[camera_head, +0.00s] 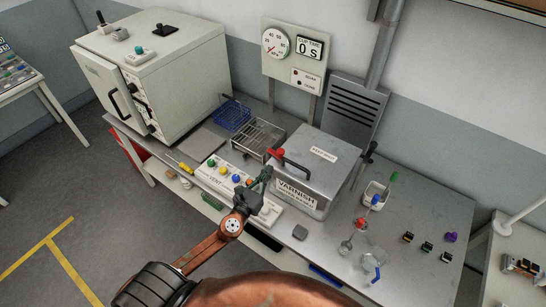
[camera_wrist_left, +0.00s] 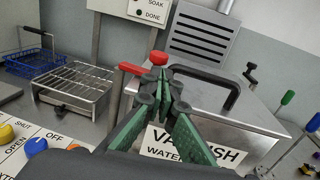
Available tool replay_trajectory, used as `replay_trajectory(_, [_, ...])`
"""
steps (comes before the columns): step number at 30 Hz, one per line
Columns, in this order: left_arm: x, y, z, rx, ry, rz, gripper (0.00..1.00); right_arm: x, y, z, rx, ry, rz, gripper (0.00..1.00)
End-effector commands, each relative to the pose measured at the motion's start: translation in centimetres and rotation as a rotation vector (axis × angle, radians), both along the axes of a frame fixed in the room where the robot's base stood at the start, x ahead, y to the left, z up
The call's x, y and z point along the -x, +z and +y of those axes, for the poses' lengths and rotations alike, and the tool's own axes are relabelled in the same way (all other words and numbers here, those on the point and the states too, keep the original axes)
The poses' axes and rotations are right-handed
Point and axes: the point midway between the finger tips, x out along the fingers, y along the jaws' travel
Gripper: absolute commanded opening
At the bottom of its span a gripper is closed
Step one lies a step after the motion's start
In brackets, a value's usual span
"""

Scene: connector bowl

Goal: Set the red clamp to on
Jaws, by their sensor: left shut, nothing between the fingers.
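The red clamp (camera_head: 278,153) sits at the upper left edge of the metal varnish tank (camera_head: 318,172). In the left wrist view the clamp shows a red lever (camera_wrist_left: 131,68) pointing left and a round red knob (camera_wrist_left: 158,58). My left gripper (camera_head: 266,174) is shut and empty, just in front of the clamp. In the left wrist view its green fingertips (camera_wrist_left: 161,78) meet right below the red knob and hide the lower part of the clamp. I cannot tell whether they touch it. My right gripper is not in view.
A button panel (camera_head: 220,176) lies left of the tank. A wire rack (camera_head: 258,140) and a blue basket (camera_head: 232,114) stand behind it. The lid's black handle (camera_wrist_left: 215,80) is close to the right of the fingers. Small connectors (camera_head: 427,247) lie at the right.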

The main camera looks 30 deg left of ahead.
Motion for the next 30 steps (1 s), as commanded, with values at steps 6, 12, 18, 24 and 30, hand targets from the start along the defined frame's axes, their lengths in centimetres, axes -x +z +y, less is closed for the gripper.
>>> replay_trajectory(6, [-4.2, 0.1, 0.2, 0.002, 0.001, -0.001, 0.0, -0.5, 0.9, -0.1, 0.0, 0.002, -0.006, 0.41])
replay_trajectory(12, [-6.2, 0.0, 0.4, 0.004, 0.002, 0.001, 0.0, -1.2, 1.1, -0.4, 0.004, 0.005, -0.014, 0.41])
replay_trajectory(18, [-6.7, -0.1, 0.6, 0.004, 0.003, 0.002, 0.0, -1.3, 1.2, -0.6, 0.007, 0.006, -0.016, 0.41])
replay_trajectory(24, [-6.7, -0.1, 0.6, 0.004, 0.004, 0.001, 0.0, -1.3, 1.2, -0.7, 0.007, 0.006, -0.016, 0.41])
replay_trajectory(30, [-7.5, 0.1, -0.3, 0.007, 0.019, 0.0, 0.0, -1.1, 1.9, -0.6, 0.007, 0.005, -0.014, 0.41])
